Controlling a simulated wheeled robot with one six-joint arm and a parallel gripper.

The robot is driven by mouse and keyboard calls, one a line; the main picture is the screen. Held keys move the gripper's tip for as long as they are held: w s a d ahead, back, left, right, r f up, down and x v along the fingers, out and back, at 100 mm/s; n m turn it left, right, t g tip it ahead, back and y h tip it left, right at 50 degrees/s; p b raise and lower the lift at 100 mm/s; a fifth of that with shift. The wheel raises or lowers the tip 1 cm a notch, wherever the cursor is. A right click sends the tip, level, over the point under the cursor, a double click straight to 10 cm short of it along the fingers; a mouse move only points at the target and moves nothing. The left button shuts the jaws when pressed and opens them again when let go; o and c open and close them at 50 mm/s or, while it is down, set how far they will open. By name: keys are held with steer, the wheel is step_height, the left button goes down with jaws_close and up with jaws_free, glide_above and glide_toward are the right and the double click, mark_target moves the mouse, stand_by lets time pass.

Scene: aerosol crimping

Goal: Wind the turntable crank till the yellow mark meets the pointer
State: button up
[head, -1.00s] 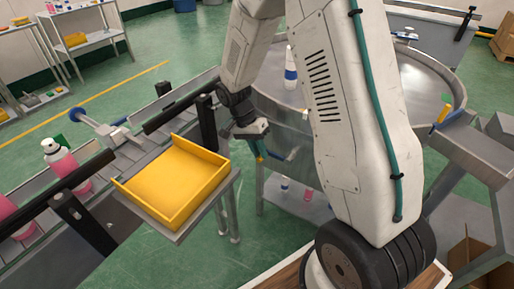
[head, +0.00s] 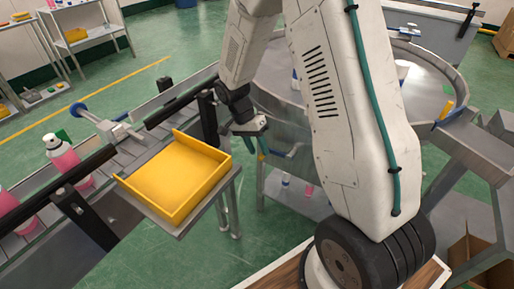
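The turntable (head: 425,68) is a round grey metal table with a raised rim, partly hidden behind my arm. A yellow mark (head: 447,110) shows at its right rim, beside a blue strip. I cannot make out the pointer for certain. The crank (head: 290,153) is a small blue bar on the turntable's near side, left of my arm. My gripper (head: 262,143) points down at the crank's left end and appears closed around its handle; the fingers are small and partly hidden. A white bottle (head: 402,70) stands on the turntable, right of my arm.
A yellow tray (head: 178,178) sits on a stand just left of my gripper. A conveyor (head: 30,225) with pink bottles (head: 62,154) runs along the left. Small bottles (head: 309,190) stand on the shelf under the turntable. Green floor is open between the stand and the turntable.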

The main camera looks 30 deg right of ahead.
steer(key=v, duration=0.7)
steer(key=shift+w+r, duration=0.2)
steer(key=shift+r, duration=0.15)
